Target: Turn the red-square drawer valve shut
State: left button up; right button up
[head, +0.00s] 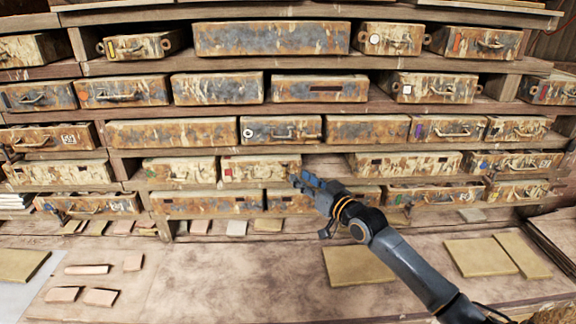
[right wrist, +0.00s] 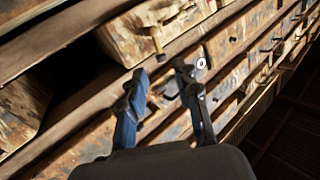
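The drawer with a small red square (head: 228,172) is a rusty, worn box in the middle of the rack, in the head view. My right gripper (head: 300,180) is at its right end and covers part of that end. In the right wrist view my right gripper (right wrist: 162,80) is open, its two dark fingers apart with nothing between them. A small rusty peg (right wrist: 157,42), perhaps the valve, sticks out from a worn drawer (right wrist: 130,38) just beyond the fingertips, apart from them. The red square does not show in the wrist view. My left gripper is not in view.
Rusty drawers fill the shelves all around. An empty slot (head: 323,165) lies right of the red-square drawer. Below, the wooden bench (head: 220,270) holds a tan tile (head: 357,265), several small pinkish tiles (head: 87,269) and larger tiles at right (head: 478,257). The bench's middle is clear.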

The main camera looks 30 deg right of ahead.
aim_at(284, 170)
jog(key=w+p, duration=0.1)
jog(key=w, duration=0.6)
jog(key=shift+a, duration=0.15)
grip_shut()
